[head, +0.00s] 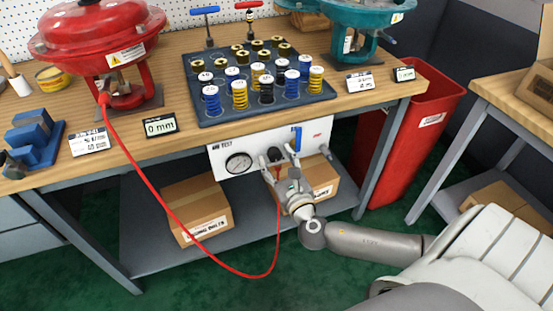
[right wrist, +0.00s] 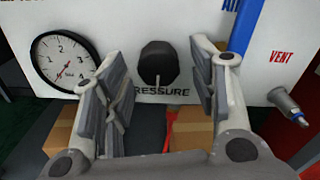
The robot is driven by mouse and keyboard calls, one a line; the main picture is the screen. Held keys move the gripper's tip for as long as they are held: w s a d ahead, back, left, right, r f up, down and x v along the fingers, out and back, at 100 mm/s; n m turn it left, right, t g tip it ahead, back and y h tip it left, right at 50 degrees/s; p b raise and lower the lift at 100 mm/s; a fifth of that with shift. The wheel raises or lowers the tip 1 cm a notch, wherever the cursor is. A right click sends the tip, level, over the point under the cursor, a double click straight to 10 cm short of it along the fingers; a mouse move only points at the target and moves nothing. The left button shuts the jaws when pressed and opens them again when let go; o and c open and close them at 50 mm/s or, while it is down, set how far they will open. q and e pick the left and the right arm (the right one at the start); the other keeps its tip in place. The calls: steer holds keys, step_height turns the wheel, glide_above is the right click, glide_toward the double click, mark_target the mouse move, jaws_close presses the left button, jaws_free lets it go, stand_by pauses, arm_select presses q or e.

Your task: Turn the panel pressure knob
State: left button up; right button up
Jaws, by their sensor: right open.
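The black pressure knob (right wrist: 158,63) sits on the white test panel (head: 222,162) below the bench's front edge. In the right wrist view, it lies between the two fingers of my right gripper (right wrist: 160,90). The fingers are open, one on each side, with a visible gap to the knob. A pale pointer line on the knob points down toward the "PRESSURE" label (right wrist: 162,92). In the head view, my right gripper (head: 283,158) is in front of the panel and partly covers the knob. A round gauge (head: 239,164) is left of it. My left gripper is not in view.
A red hose (head: 190,235) runs from the red actuator (head: 100,40) and loops below the panel. A blue handle (head: 296,138) and a vent fitting (right wrist: 287,104) are right of the knob. Cardboard boxes (head: 196,207) stand on the lower shelf. A red bin (head: 412,135) is at right.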

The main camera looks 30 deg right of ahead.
steer(key=shift+w+d, duration=0.1)
steer(key=shift+w, duration=0.45)
steer(key=c, duration=1)
